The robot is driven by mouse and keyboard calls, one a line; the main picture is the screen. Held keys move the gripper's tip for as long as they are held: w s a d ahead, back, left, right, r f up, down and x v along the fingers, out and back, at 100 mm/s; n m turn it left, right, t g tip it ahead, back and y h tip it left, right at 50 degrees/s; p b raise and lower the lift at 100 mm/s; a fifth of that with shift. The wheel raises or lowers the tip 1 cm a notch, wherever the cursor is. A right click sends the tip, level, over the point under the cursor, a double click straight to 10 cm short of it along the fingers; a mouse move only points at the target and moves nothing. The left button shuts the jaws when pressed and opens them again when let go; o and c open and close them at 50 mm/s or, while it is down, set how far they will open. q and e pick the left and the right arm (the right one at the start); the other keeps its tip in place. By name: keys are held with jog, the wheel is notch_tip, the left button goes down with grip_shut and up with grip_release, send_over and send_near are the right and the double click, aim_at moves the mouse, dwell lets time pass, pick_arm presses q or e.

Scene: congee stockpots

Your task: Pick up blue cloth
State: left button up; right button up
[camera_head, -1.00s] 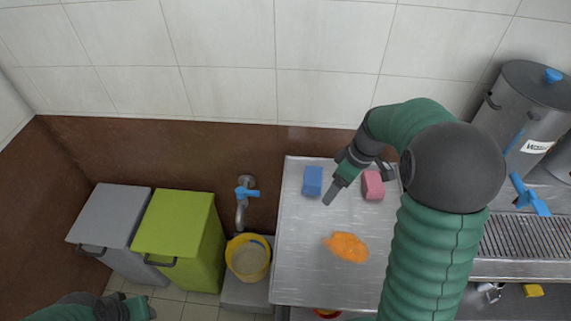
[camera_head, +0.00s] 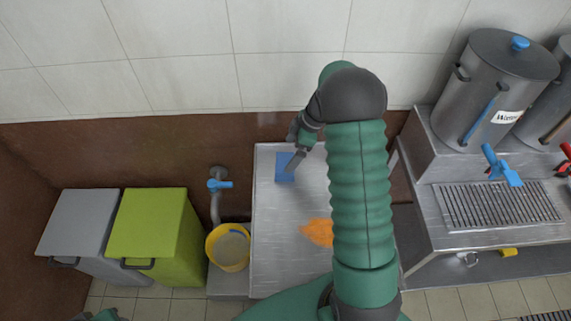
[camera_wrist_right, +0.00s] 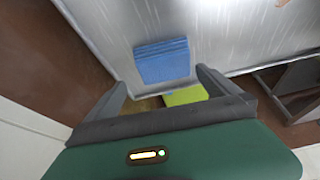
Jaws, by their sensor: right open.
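The blue cloth (camera_head: 284,168), a folded block, lies on the metal table (camera_head: 270,262) near its back left corner. In the right wrist view the blue cloth (camera_wrist_right: 163,61) lies just ahead of the fingers, between their lines. My right gripper (camera_head: 291,165) is at the cloth's right side in the head view. In the wrist view the right gripper (camera_wrist_right: 160,82) is open with nothing between its fingers. Whether it touches the cloth I cannot tell. Of my left arm, only a small part shows at the bottom left of the head view; its gripper's jaws are not clear.
An orange cloth (camera_head: 318,232) lies on the table near my right arm. A blue-handled tap (camera_head: 219,185) and a yellow bucket (camera_head: 228,250) are left of the table, beside green (camera_head: 150,223) and grey (camera_head: 78,222) bins. Stockpots (camera_head: 490,95) stand at the right.

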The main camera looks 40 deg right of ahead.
aim_at(285, 162)
jog(key=x, duration=0.3)
jog(key=s+p+x, duration=0.1)
jog(key=x, duration=0.1)
jog(key=shift+w+a+f, duration=0.1)
jog(key=shift+a+f, duration=0.15)
jog(key=shift+a, duration=0.2)
jog(key=shift+w+d+f, duration=0.15)
jog(key=shift+f, duration=0.05)
jog(key=shift+d, duration=0.15)
jog(key=c, duration=1.1)
